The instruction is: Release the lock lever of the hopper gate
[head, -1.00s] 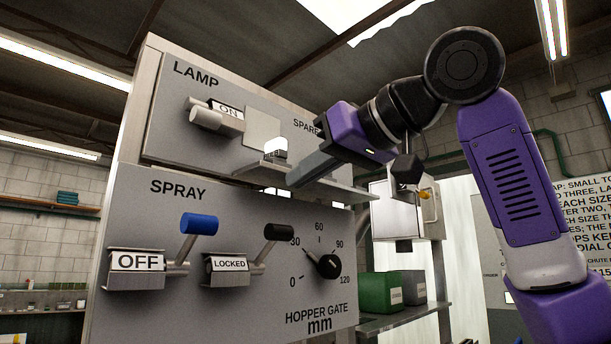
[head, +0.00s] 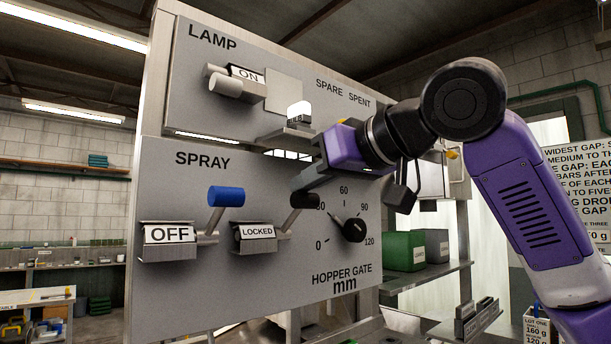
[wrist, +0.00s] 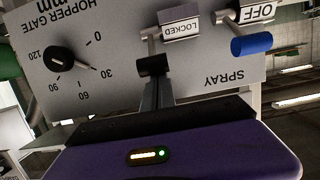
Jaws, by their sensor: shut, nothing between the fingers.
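The lock lever, with a black knob (head: 305,199), stands raised beside its plate (head: 255,232), which reads LOCKED. Its black knob shows in the wrist view (wrist: 153,66). My gripper (head: 302,184) is shut and empty, its fingertips close to the knob. In the wrist view my gripper (wrist: 155,82) points straight at the knob; I cannot tell whether they touch. The hopper gate dial (head: 352,229) is to the right of the lever, its pointer near 30.
The spray lever with a blue knob (head: 226,196) stands close to the left, its plate (head: 169,234) reading OFF. Above are the lamp switch (head: 232,84) and a small shelf (head: 287,134). A green box (head: 404,251) sits on a rack at right.

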